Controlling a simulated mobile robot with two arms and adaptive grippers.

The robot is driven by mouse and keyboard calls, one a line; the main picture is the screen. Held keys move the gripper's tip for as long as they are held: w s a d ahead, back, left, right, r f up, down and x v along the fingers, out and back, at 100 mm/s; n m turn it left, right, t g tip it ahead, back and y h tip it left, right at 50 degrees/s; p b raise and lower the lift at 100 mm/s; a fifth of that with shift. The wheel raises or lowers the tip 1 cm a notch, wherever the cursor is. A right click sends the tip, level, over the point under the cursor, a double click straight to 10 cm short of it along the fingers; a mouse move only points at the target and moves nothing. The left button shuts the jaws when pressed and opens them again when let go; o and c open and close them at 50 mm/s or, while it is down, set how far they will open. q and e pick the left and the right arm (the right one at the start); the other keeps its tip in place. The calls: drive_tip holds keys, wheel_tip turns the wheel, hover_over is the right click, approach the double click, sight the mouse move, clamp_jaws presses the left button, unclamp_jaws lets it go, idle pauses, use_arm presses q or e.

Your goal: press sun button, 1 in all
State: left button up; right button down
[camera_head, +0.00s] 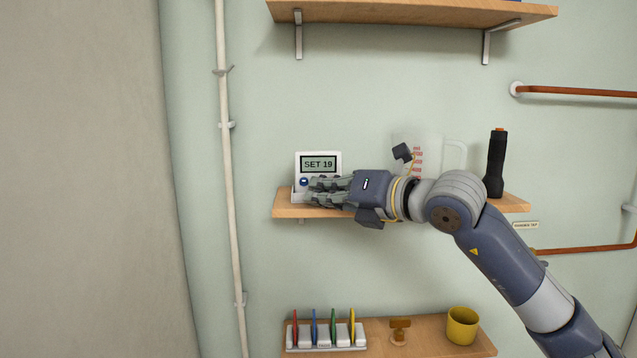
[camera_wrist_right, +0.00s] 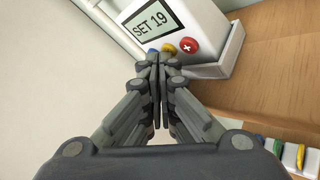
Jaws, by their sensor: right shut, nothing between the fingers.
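A white control unit (camera_head: 318,159) stands in a holder on the middle shelf, and its display reads "SET 19". It also shows in the right wrist view (camera_wrist_right: 200,25). There a red plus button (camera_wrist_right: 188,46), a yellow button (camera_wrist_right: 168,48) and part of a blue button (camera_wrist_right: 152,50) sit below the display. No sun symbol can be made out. My right gripper (camera_head: 310,191) is shut and empty, its fingertips in front of the unit's lower face. In the wrist view the fingertips (camera_wrist_right: 158,60) are just below the yellow button; contact cannot be told. My left gripper is not in view.
The middle shelf (camera_head: 515,203) also holds a clear measuring jug (camera_head: 455,155) and a black flashlight (camera_head: 496,165). An upper shelf (camera_head: 420,12) is above. A lower shelf (camera_head: 420,340) holds a rack with coloured items and a yellow cup (camera_head: 462,325). A white pipe (camera_head: 228,150) runs at left.

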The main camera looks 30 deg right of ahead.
idle(0.8)
drive_tip(key=shift+s+a+b, duration=0.45)
drive_tip(key=shift+s+b, duration=0.05)
drive_tip(key=shift+s, duration=0.15)
drive_tip(key=shift+s+a+b, duration=0.35)
drive_tip(key=shift+s+a, duration=0.1)
drive_tip(key=shift+s, duration=0.25)
drive_tip(key=shift+s+a+b, duration=0.3)
drive_tip(key=shift+s+a, duration=0.1)
drive_tip(key=shift+s, duration=0.35)
drive_tip(key=shift+s+a+b, duration=0.35)
drive_tip(key=shift+s+a, duration=0.1)
drive_tip(key=shift+s, duration=0.25)
